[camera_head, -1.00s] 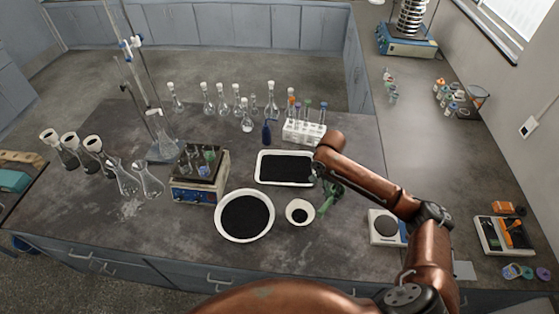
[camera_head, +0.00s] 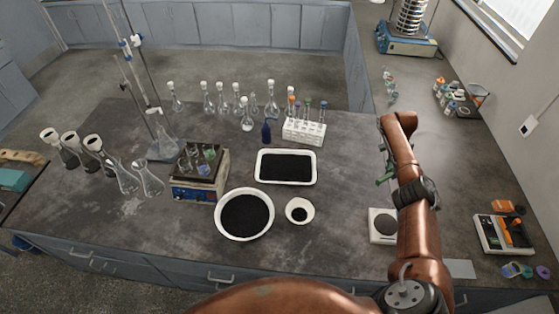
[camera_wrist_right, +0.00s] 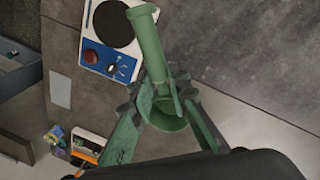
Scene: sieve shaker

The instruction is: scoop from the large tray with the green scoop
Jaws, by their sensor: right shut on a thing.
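The white rectangular tray (camera_head: 285,184) holds black material and lies at the middle of the bench in the head view. My right gripper (camera_wrist_right: 162,100) is shut on the green scoop (camera_wrist_right: 149,45), which fills the middle of the right wrist view. In the head view the scoop (camera_head: 384,180) shows only in small part beside my right arm, to the right of the tray and apart from it. The arm hides most of the gripper there. I cannot tell whether the scoop holds anything. My left gripper is not in view.
A large round white bowl (camera_head: 243,238) and a small white bowl (camera_head: 300,223), both with black material, stand in front of the tray. A balance (camera_head: 382,226) stands near the scoop. A tube rack (camera_head: 303,132) and flasks stand behind. Bench between tray and arm is clear.

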